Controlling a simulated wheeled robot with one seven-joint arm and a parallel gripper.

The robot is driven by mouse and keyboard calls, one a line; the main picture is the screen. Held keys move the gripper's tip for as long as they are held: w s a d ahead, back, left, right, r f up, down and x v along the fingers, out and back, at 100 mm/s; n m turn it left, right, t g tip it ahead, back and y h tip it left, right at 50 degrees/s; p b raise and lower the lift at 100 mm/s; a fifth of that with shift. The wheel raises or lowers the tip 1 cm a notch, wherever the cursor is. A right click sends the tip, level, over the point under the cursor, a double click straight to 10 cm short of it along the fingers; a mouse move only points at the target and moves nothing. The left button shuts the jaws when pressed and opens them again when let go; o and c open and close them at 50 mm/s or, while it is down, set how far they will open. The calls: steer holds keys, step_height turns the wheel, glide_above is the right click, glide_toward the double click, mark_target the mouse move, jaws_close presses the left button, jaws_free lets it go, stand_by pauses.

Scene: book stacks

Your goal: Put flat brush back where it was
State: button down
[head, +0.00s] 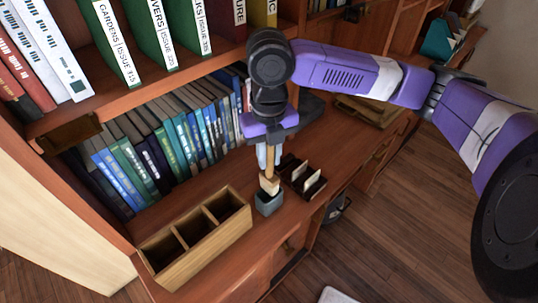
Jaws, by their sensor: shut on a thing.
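My gripper (268,158) points straight down over the wooden shelf top and is shut on the flat brush. The brush's tan wooden part (269,184) shows below the fingers, roughly upright; its upper end is hidden between them. A small grey box-like piece (268,204) is directly at the brush's lower end. I cannot tell whether it is a cup around the brush or part of it, or whether it touches the surface. A wooden holder (213,241) with three compartments, which look empty, stands just to the left.
A dark tray with upright cards (303,178) stands close to the right of the brush. A row of books (170,147) lines the back, below an upper shelf with binders (155,35). The surface's front edge drops to the floor (400,220).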

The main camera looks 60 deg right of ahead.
steer(key=shift+f+b, duration=0.3)
steer(key=shift+f, duration=0.3)
steer(key=c, duration=1.3)
jaws_free()
steer(key=shift+r+p, duration=0.5)
steer(key=shift+r, duration=0.2)
step_height(320, 180, up, 12)
steer(key=shift+f+b, duration=0.1)
steer(key=shift+b, duration=0.4)
steer(key=shift+s, duration=0.1)
